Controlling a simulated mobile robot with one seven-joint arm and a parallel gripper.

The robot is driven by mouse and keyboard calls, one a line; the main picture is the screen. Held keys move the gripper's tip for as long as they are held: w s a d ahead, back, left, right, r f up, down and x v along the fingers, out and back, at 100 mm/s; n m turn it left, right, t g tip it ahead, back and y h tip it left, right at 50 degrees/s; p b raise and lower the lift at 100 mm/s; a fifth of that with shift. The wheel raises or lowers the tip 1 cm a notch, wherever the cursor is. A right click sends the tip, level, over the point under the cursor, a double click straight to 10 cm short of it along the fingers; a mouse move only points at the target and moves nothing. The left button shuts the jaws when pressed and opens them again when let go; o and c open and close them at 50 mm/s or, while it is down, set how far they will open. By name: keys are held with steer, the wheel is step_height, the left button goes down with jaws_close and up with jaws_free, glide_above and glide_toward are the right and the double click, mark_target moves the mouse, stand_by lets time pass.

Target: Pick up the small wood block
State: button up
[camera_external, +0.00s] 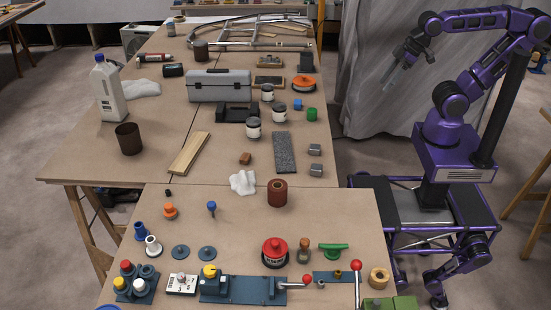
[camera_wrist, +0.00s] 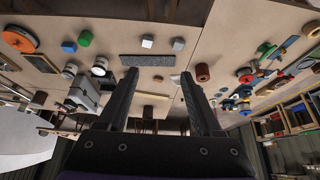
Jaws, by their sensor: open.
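The small wood block (camera_external: 245,158) is a reddish-brown piece lying on the brown table top, left of a dark grey abrasive strip (camera_external: 284,153) and above a crumpled white cloth (camera_external: 243,182). In the wrist view a small brown shape that looks like the block (camera_wrist: 158,78) shows between the fingertips, far off. My gripper (camera_external: 388,82) is raised at the upper right, beyond the table's right edge and well apart from the block. In the wrist view my gripper (camera_wrist: 159,73) is open, its two dark fingers apart with nothing between them.
A wood plank (camera_external: 189,154) lies left of the block, and a brown roll (camera_external: 277,192) stands below right. Metal blocks (camera_external: 315,149), paint cans (camera_external: 253,128) and a grey toolbox (camera_external: 219,86) stand nearby. Coloured parts crowd the front table. Bare table surrounds the block.

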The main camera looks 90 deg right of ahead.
steer(key=o, duration=0.4)
